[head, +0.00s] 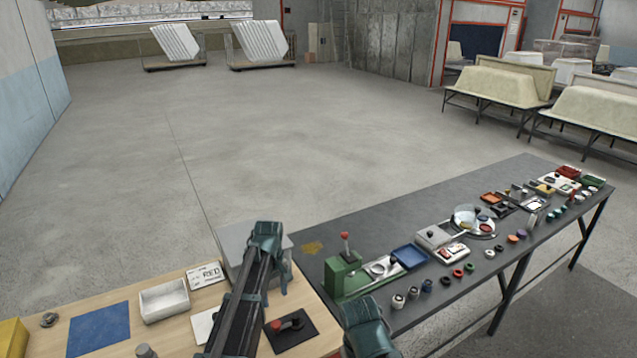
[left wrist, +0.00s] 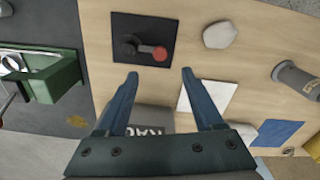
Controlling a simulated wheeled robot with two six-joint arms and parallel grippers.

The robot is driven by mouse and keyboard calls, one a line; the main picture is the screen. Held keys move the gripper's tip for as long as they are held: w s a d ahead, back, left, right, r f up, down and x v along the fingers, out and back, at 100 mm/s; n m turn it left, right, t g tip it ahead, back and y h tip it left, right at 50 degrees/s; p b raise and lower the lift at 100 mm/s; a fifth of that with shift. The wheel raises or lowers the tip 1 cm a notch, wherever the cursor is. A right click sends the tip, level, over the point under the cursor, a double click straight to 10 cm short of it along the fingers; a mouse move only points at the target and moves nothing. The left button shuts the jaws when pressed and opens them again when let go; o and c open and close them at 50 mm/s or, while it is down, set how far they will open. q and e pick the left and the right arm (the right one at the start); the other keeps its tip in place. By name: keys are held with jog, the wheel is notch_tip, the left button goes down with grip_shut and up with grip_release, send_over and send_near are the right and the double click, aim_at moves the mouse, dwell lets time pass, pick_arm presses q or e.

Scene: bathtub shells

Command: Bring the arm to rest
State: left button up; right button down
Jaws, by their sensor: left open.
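My left gripper (left wrist: 160,73) is open and empty in the left wrist view, its two blue fingers apart over the wooden table. Its fingertips lie just short of a black square pad with a red-and-black piece on it (left wrist: 148,52). A grey box with lettering (left wrist: 152,119) shows between the fingers, nearer the palm. In the head view my dark arm reaches over the wooden table (head: 185,276), with a teal end by the grey box (head: 235,238); the fingers cannot be made out there. Another teal part of mine shows at the bottom. No right gripper is visible.
On the wooden table are a white tray (head: 163,300), a "RED" card (head: 207,275), a blue mat (head: 99,330) and a white sheet (head: 203,325). A long dark bench (head: 375,228) with a green press (head: 346,272) and many small parts extends right. The floor beyond is open.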

pick_arm(q)
jog(key=s+d+f+m+b, duration=0.3)
jog(key=s+d+m, duration=0.1)
jog(key=s, duration=0.4)
jog(key=s+d+f+m+b, duration=0.3)
jog(key=s+d+m, duration=0.1)
jog(key=s, duration=0.3)
jog(key=s+d+f+m+y+b, duration=0.1)
jog(key=s+d+f+m+b, duration=0.2)
jog(key=s, duration=0.5)
jog(key=shift+s+d+f+m, duration=0.3)
jog(key=shift+d+f+m, duration=0.2)
jog(key=shift+d+m, duration=0.45)
jog(key=shift+a, duration=0.2)
